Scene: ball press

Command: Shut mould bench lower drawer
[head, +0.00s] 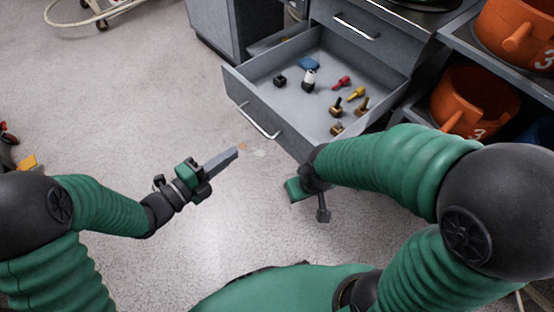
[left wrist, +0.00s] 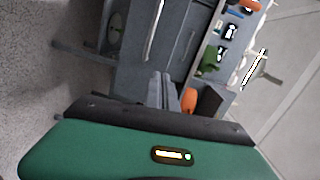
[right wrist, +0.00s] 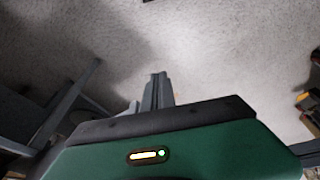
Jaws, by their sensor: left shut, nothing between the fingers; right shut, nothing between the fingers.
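The lower drawer (head: 248,99) of the grey mould bench is pulled far out in the head view. Its bar handle (head: 258,121) is on the front panel, and several small fittings and a blue piece lie inside. My left gripper (head: 233,153) is shut and empty, in front of the drawer's front panel and apart from it.
A closed upper drawer (head: 357,28) sits above the open one. Orange moulds (head: 465,98) stand on shelves at the right. The speckled floor (head: 130,90) left of the drawer is clear. A white hose or frame (head: 95,14) lies at the top left.

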